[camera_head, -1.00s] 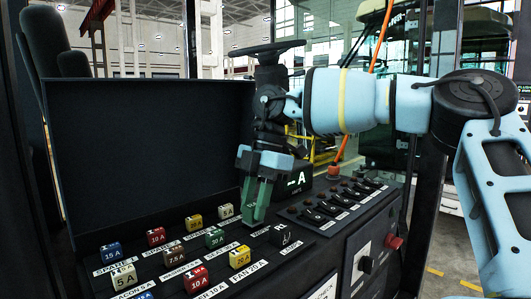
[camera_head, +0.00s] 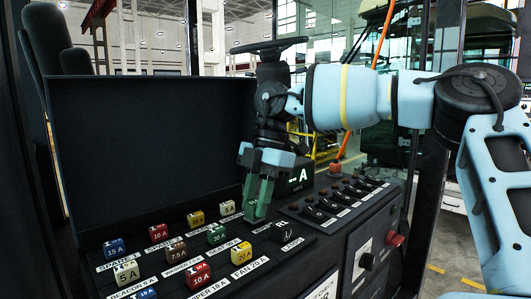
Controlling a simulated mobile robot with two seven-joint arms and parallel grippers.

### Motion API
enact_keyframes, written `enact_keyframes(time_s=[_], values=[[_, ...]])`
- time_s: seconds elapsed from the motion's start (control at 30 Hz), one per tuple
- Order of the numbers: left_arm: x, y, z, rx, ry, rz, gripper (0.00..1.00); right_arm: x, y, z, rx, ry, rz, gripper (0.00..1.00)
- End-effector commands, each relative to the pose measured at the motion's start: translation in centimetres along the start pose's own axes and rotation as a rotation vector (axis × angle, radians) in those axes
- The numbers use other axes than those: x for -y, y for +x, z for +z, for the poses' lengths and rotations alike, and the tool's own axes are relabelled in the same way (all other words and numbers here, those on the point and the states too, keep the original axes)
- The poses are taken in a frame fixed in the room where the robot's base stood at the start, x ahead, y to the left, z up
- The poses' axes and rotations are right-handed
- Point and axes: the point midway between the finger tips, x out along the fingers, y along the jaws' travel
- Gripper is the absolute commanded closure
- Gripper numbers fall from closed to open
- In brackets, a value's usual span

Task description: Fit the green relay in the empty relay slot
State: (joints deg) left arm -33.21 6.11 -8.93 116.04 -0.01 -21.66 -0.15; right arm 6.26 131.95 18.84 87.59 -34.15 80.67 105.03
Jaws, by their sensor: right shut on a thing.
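My right gripper (camera_head: 257,209) points down over the back part of the sloped fuse panel (camera_head: 190,255). It is shut on a green thing, taken to be the green relay, which is mostly hidden between its green-tinted fingers. The fingertips are close to the panel, just left of and behind a black relay (camera_head: 283,232) marked above a LAMPS label. The empty relay slot cannot be made out; the fingers cover that part of the panel. Whether the held piece touches the panel cannot be told. My left gripper is not in view.
Coloured fuses stand in rows, among them a green one (camera_head: 216,234), a yellow one (camera_head: 241,253) and a red one (camera_head: 198,274). A box marked A (camera_head: 297,178) is behind the fingers. Rocker switches (camera_head: 330,203) lie to the right. A dark raised lid (camera_head: 150,150) stands behind.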

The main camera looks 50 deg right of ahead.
Motion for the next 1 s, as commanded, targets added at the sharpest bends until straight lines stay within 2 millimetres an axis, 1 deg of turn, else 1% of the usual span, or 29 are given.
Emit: enact_keyframes(time_s=[1.0], values=[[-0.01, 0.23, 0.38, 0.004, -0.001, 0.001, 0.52, -0.03, 0.93, 0.28, 0.0, 0.0, -0.001, 0.95]])
